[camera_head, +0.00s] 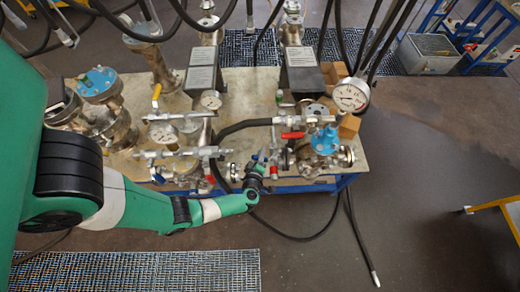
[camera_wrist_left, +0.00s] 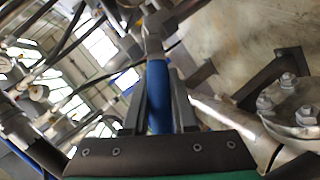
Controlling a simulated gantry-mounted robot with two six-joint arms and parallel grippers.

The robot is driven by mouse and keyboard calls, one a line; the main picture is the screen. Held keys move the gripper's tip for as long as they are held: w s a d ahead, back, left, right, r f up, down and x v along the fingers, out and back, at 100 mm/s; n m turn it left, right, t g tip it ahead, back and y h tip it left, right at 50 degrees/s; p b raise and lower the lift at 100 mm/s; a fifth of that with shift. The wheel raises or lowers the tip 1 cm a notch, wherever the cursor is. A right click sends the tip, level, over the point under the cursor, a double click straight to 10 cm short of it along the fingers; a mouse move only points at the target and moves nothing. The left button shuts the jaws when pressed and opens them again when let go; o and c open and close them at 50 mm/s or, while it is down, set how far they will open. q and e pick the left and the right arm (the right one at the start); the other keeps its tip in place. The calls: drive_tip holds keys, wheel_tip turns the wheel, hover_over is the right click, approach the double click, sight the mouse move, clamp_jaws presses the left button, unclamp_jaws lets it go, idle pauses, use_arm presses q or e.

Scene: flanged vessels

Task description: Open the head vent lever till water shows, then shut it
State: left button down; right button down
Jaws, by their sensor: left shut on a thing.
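My left gripper (camera_head: 262,164) reaches in from the left to the front of the bench, close to the vessel with blue bolts. In the left wrist view my left gripper (camera_wrist_left: 158,82) has its two fingers closed on either side of a blue lever handle (camera_wrist_left: 157,98), joined to a metal valve stem beyond it. In the head view the arm and gripper largely hide this lever. The vessel with the blue-bolted flange (camera_head: 325,140) stands just right of the gripper. I cannot make out any water. My right gripper is not in view.
Red valve handles (camera_head: 292,135) and a large pressure gauge (camera_head: 351,95) are near the gripper. A second blue-topped vessel (camera_head: 97,82) stands at the left. Black hoses cross the bench (camera_head: 240,105). A grey bin (camera_head: 428,53) stands at the back right. Floor at the right is open.

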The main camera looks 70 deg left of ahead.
use_arm(q)
drive_tip(key=shift+w+r, duration=0.1)
drive_tip(key=shift+r, duration=0.1)
idle(0.4)
drive_tip(key=c, duration=0.7)
unclamp_jaws()
drive_tip(key=p+v, duration=0.3)
drive_tip(key=v, duration=0.8)
drive_tip(key=shift+d, duration=0.3)
drive_tip(key=shift+c, duration=0.3)
